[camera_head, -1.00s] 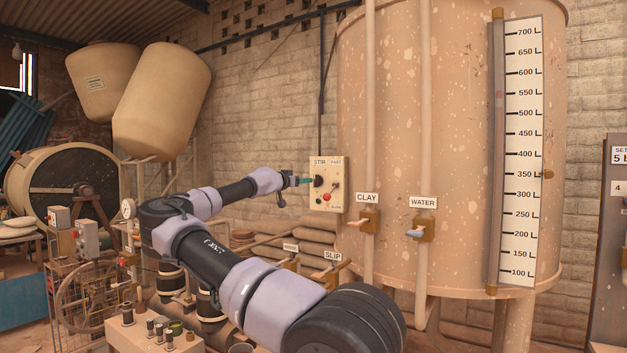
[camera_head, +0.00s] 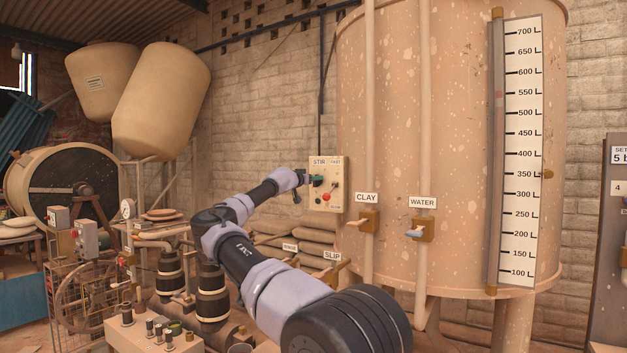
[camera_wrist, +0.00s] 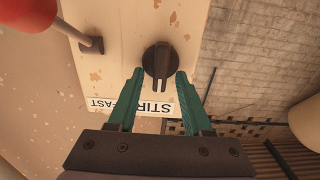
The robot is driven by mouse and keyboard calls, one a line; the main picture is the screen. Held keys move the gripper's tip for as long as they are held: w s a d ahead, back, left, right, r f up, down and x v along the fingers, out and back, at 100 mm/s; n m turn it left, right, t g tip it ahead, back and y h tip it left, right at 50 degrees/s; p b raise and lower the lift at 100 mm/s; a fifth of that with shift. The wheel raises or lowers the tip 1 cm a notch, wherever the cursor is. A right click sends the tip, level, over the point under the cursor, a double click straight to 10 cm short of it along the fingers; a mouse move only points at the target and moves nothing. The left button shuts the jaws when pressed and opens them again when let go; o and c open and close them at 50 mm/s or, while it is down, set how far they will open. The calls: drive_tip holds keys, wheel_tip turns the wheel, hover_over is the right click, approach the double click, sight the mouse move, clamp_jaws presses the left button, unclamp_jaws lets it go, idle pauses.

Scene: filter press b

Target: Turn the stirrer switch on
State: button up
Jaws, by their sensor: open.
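The stirrer switch is a black rotary knob (camera_wrist: 158,62) on a cream control box (camera_head: 336,196) with a "STIR" label (camera_head: 319,161). In the wrist view the box appears upside down, and the knob's raised grip lies roughly along the line of my fingers. My gripper (camera_wrist: 158,80) is open, with its teal fingertips on either side of the knob's lower part. I cannot tell whether either finger touches it. In the head view my gripper (camera_head: 315,181) is at the upper left of the box and hides most of the knob.
The large tank (camera_head: 460,150) stands to the right, with clay (camera_head: 366,222) and water (camera_head: 424,229) valves. Slip valve handles and pipes lie below my arm.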

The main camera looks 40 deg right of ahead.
drive_tip(key=shift+c, duration=0.3)
clamp_jaws()
drive_tip(key=shift+m, duration=0.4)
drive_tip(key=shift+s+d+f+m, duration=0.1)
drive_tip(key=shift+s+f+m, duration=0.15)
drive_tip(key=shift+m, duration=2.6)
drive_tip(key=shift+s+d+f+m, duration=0.1)
drive_tip(key=shift+s+f+m, duration=0.15)
drive_tip(key=shift+m, duration=2.65)
drive_tip(key=shift+s+d+f+m, duration=0.15)
drive_tip(key=shift+f+m, duration=0.2)
drive_tip(key=shift+m, duration=2.5)
drive_tip(key=shift+o, duration=0.3)
unclamp_jaws()
drive_tip(key=shift+a, duration=0.1)
